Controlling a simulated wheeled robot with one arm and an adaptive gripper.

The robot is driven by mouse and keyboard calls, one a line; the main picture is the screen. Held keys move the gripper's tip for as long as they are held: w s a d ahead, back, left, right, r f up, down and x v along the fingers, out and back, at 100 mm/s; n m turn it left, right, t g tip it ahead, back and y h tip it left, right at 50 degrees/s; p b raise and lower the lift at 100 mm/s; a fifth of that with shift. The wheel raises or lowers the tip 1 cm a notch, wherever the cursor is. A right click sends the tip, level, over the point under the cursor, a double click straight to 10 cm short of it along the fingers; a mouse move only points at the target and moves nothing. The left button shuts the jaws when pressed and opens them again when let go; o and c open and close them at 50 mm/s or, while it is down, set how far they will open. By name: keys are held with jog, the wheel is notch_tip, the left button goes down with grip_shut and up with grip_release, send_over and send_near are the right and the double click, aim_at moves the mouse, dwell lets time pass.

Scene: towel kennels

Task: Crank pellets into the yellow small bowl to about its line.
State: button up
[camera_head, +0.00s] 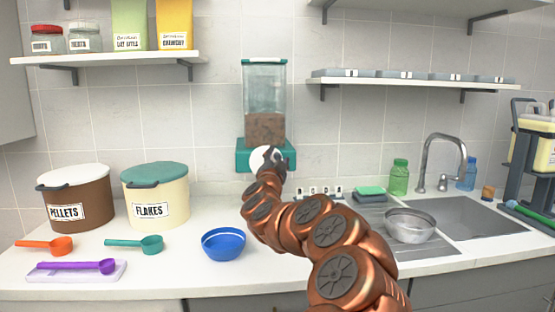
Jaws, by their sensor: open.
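A wall-mounted dispenser (265,95) has a clear hopper, a teal lid and a teal base. Brown pellets (264,130) fill the lower part of the hopper. A round white disc (257,158) is on the front of the base. My gripper (275,157) is open in front of this disc and partly covers it; I cannot tell whether it touches. My arm hides the counter below the dispenser. No yellow bowl shows. A blue bowl (223,245) sits on the counter left of my arm, and its inside looks empty.
A metal bowl (409,226) stands by the sink (470,215) on the right. The PELLETS bin (75,198) and FLAKES bin (155,195) stand left. Orange, teal and purple scoops (75,267) lie in front of them. Shelves hang above both sides.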

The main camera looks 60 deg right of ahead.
jog(key=v, duration=1.2)
dwell(0.4)
jog(key=shift+w, duration=0.1)
